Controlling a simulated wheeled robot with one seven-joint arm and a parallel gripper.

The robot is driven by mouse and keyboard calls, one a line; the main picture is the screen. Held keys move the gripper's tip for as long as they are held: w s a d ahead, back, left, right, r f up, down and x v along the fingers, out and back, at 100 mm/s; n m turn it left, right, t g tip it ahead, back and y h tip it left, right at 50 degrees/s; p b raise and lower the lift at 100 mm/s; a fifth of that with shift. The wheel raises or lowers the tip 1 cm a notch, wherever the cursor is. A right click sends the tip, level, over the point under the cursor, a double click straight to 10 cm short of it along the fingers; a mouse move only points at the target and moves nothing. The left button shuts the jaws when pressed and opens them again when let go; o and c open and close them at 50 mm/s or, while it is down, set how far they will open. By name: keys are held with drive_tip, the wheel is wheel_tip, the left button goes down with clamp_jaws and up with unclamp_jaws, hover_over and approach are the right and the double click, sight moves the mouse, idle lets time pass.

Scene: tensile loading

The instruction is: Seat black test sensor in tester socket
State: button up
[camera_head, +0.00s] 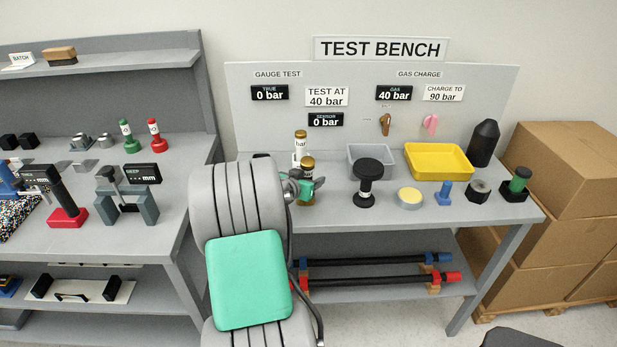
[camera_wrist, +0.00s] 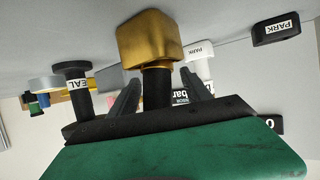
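A black stem (camera_wrist: 157,88) with a large brass block (camera_wrist: 150,38) stands between the fingers in the wrist view; it appears to be the black sensor. In the head view a brass-topped piece (camera_head: 307,163) shows right at my gripper (camera_head: 303,187). My gripper (camera_wrist: 162,88) points its two dark fingers along either side of the stem, with a gap showing at least on the right. The gripper's body hides the stem's lower part in the wrist view. I cannot make out the tester socket for certain or whether the brass block belongs to it.
A second brass-topped piece with a white label (camera_head: 299,150) stands just behind. To the right are a grey tray (camera_head: 353,166), a black knobbed stand (camera_head: 367,187), a yellow tray (camera_head: 410,162) and a tall black cylinder (camera_head: 484,143). The TEST BENCH panel (camera_head: 352,125) rises behind.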

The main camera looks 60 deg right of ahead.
drive_tip(key=shift+d+r, duration=0.1)
drive_tip(key=shift+r, duration=0.05)
drive_tip(key=shift+w, duration=0.1)
drive_tip(key=shift+a+r, duration=0.25)
drive_tip(key=shift+a, duration=0.15)
drive_tip(key=b+v, duration=0.1)
drive_tip(key=v, duration=1)
drive_tip(key=shift+a, duration=0.1)
